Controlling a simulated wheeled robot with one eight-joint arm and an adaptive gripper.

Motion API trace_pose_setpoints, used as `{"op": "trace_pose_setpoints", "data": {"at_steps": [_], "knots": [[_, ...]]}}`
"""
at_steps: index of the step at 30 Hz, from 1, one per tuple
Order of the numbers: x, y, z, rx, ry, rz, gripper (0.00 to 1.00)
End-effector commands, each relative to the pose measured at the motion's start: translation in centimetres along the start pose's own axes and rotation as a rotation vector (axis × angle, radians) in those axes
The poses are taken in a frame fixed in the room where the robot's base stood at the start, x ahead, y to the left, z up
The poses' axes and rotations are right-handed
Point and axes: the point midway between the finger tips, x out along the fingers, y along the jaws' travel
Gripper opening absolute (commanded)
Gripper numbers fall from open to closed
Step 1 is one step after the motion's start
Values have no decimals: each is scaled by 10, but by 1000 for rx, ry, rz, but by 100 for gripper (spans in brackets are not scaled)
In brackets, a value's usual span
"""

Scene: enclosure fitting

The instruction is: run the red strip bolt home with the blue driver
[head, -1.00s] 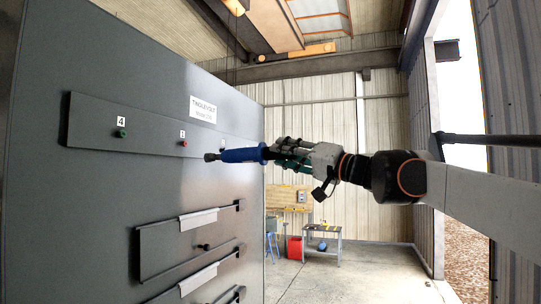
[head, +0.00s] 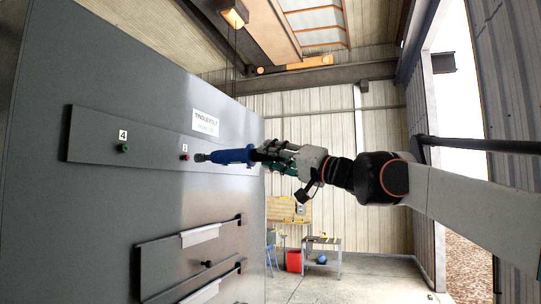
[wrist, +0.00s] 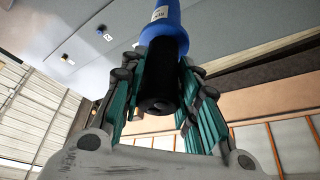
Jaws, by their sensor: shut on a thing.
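The blue driver (head: 236,155) is held level in my gripper (head: 266,155), its dark tip pointing left at the cabinet. The red strip bolt (head: 184,157) sits on the long grey strip (head: 88,140), under a small white label. In the head view the driver's tip appears just right of the red bolt and level with it; I cannot tell whether they touch. In the wrist view my gripper (wrist: 163,75) has its green-sided fingers around the driver's black handle, and the blue body (wrist: 160,22) extends away. The bolt's colour is not clear there.
A green bolt (head: 124,148) under label 4 is farther left on the strip. Lower on the cabinet (head: 60,220) are protruding panels with pale bars (head: 199,236) and a dark knob (head: 207,264). A workbench (head: 322,243) and red bin (head: 294,261) stand far behind. Open floor lies right of the cabinet.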

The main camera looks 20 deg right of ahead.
Motion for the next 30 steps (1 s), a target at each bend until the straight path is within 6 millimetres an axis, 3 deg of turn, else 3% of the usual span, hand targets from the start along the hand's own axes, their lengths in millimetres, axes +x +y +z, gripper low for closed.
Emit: {"op": "trace_pose_setpoints", "data": {"at_steps": [13,30], "knots": [[23,-1,9,1,0,-2,0],[27,-1,10,1,1,-1,0]]}}
